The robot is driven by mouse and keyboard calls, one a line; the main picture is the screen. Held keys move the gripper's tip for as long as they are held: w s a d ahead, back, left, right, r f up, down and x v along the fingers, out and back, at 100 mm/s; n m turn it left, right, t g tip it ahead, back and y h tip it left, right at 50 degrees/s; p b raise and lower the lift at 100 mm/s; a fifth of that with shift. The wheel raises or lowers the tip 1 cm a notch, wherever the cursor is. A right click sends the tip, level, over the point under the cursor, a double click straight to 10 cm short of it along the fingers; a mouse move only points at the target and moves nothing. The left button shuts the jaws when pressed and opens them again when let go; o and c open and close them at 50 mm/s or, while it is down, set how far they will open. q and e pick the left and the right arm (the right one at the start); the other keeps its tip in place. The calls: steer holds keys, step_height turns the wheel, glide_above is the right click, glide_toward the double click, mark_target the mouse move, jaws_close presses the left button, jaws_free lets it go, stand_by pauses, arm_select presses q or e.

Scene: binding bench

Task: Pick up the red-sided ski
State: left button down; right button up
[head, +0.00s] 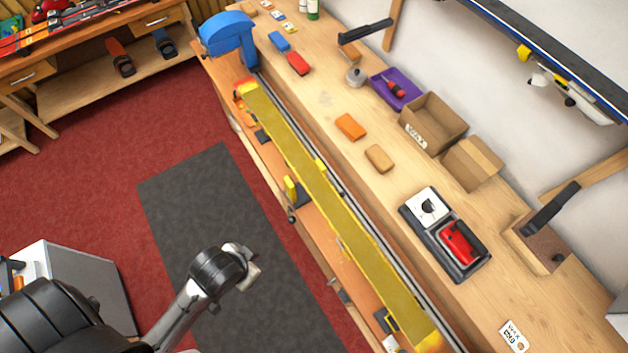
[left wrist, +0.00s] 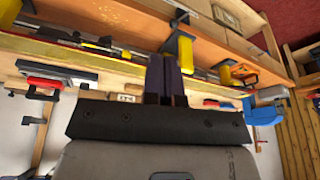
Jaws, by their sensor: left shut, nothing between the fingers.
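A long ski (head: 315,190) lies along the front edge of the workbench, its yellow face up, with orange-red at both ends. My right gripper is not in view.
The workbench (head: 320,100) holds a blue clamp-like tool (head: 230,38), a cardboard box (head: 432,123), a purple tray (head: 396,88) and a black device with a red part (head: 445,235). Yellow clamps (head: 291,188) stand along the ski. Another table with red gear (head: 85,12) is at upper left.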

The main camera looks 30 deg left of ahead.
arm_select(q)
jaws_free()
stand_by(0.9)
